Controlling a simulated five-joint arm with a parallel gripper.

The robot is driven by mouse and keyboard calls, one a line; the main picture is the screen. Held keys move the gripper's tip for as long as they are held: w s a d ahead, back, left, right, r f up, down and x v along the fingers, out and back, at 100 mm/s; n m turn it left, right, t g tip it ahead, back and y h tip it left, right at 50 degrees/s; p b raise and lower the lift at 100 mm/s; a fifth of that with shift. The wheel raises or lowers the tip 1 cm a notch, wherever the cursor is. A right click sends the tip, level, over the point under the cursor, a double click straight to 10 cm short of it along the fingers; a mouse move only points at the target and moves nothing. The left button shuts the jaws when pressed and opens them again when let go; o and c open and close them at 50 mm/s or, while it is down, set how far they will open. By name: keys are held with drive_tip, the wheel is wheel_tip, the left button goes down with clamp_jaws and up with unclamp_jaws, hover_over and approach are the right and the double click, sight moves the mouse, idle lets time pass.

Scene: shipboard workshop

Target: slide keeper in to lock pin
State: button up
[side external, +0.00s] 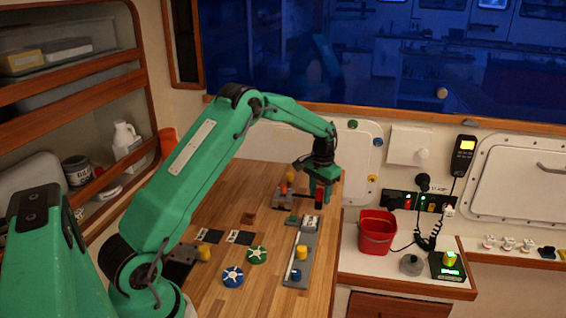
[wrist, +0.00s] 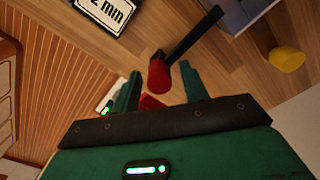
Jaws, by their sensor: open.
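My gripper (side external: 319,196) is open above the far right part of the wooden bench. In the wrist view, its two green fingers (wrist: 161,70) stand apart on either side of a red-tipped black bar (wrist: 159,76); I cannot tell whether either touches it. The bar runs toward a grey block (wrist: 243,12). A second red piece (wrist: 150,102) shows lower between the fingers, partly hidden by my gripper. In the side view, a dark fixture with red parts (side external: 284,189) and a yellow knob (side external: 290,177) stands left of the gripper. I cannot tell which piece is the keeper or pin.
A grey rail (side external: 306,236) with a yellow cylinder (side external: 302,252) and blue cylinder (side external: 296,275) lies nearer. Blue (side external: 232,276) and green (side external: 257,255) discs lie left of it. A red bucket (side external: 377,232) stands on the right counter. A "2 mm" label (wrist: 106,13) shows in the wrist view.

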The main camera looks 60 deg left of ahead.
drive_tip(key=shift+f, duration=0.15)
drive_tip(key=c, duration=0.7)
drive_tip(key=shift+s+a, duration=0.65)
drive_tip(key=shift+s, duration=0.1)
drive_tip(key=shift+c, duration=0.2)
drive_tip(key=o, duration=0.7)
drive_tip(key=shift+o, duration=0.2)
